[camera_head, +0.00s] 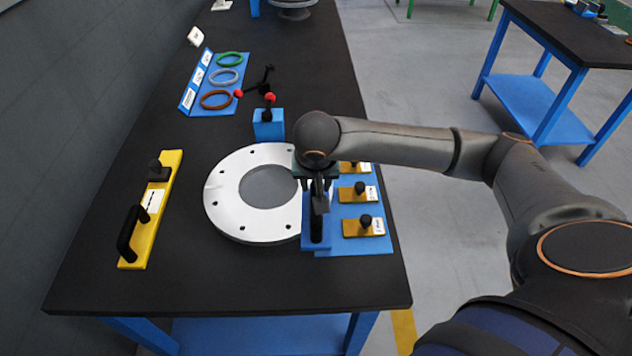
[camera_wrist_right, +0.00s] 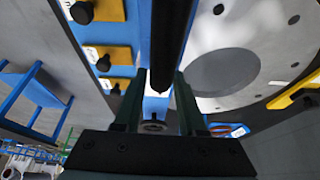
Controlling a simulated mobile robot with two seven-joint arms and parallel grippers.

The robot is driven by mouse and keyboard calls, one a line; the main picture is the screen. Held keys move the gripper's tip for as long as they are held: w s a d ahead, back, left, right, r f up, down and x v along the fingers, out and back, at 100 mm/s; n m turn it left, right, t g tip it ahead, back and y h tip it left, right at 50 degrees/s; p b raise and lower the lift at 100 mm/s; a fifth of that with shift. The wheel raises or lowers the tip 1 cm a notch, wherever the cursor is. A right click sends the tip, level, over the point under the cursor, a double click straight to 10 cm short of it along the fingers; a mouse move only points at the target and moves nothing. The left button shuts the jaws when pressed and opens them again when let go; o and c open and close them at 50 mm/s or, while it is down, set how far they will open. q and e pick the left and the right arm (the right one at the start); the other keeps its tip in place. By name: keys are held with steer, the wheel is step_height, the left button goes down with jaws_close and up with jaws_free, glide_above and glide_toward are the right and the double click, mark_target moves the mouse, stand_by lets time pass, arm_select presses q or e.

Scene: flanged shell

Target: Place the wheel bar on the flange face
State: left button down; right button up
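The flange face is the white ring (camera_head: 228,205) with bolt holes around a grey centre, flat on the black bench; it also shows in the wrist view (camera_wrist_right: 235,35). My left gripper is not in view.
A yellow bar (camera_head: 140,235) with a black handle lies left of the ring. Yellow knobbed plates (camera_head: 363,227) lie on a blue board at right. A blue block (camera_head: 268,125) with levers and coloured rings (camera_head: 216,100) are behind. The bench front is clear.

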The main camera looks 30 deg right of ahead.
jaws_close()
stand_by(1.0)
